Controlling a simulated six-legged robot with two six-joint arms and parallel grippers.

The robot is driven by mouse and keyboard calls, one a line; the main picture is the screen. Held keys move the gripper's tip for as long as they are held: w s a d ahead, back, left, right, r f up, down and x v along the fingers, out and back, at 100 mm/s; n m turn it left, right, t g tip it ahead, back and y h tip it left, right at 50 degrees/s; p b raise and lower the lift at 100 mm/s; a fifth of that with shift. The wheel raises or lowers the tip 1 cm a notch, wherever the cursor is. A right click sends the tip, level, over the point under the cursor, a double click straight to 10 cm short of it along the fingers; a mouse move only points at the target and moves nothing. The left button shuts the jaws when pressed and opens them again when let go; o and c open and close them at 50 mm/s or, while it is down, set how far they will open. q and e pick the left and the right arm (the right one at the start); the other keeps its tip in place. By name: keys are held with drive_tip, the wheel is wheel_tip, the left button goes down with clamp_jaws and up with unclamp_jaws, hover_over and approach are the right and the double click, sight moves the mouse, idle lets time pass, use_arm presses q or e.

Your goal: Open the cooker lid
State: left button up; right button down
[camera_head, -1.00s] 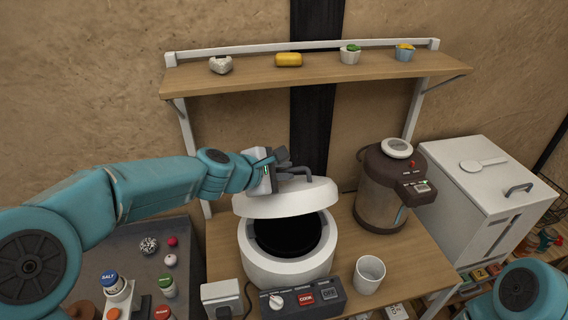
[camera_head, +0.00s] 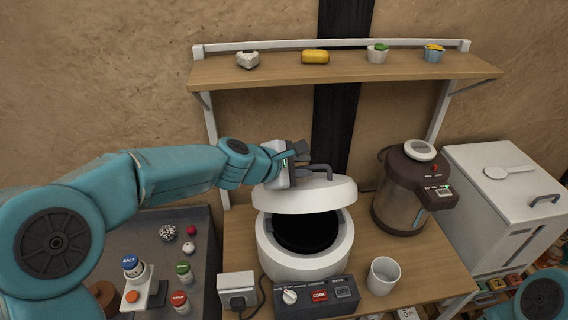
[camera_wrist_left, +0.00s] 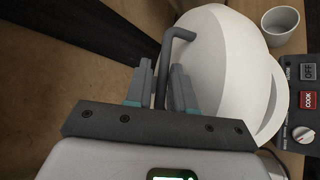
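The white cooker (camera_head: 277,257) stands on the wooden table, with its dark inside showing. Its white lid (camera_head: 325,196) is tilted up at the back, clear of the front rim; it also shows in the left wrist view (camera_wrist_left: 225,60). A grey bar handle (camera_head: 318,170) sits on the lid. My left gripper (camera_head: 302,153) is at this handle. In the left wrist view its two fingers stand close on either side of the handle bar (camera_wrist_left: 165,60), appearing shut on it, though contact is hard to see. My right gripper is out of view.
A control box (camera_head: 318,295) with COOK and OFF buttons lies before the cooker. A white cup (camera_head: 383,276) and brown kettle (camera_head: 402,195) stand to the right. A wooden shelf (camera_head: 345,68) with small items hangs above. Spice jars (camera_head: 132,267) stand at left.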

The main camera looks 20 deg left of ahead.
use_arm(q)
drive_tip(key=v, duration=1.5)
drive_tip(key=shift+s+a, duration=0.2)
drive_tip(key=shift+s, duration=0.15)
drive_tip(key=shift+w+r, duration=0.1)
drive_tip(key=shift+r, duration=0.05)
drive_tip(key=shift+s+d, duration=0.1)
drive_tip(key=shift+s, duration=0.15)
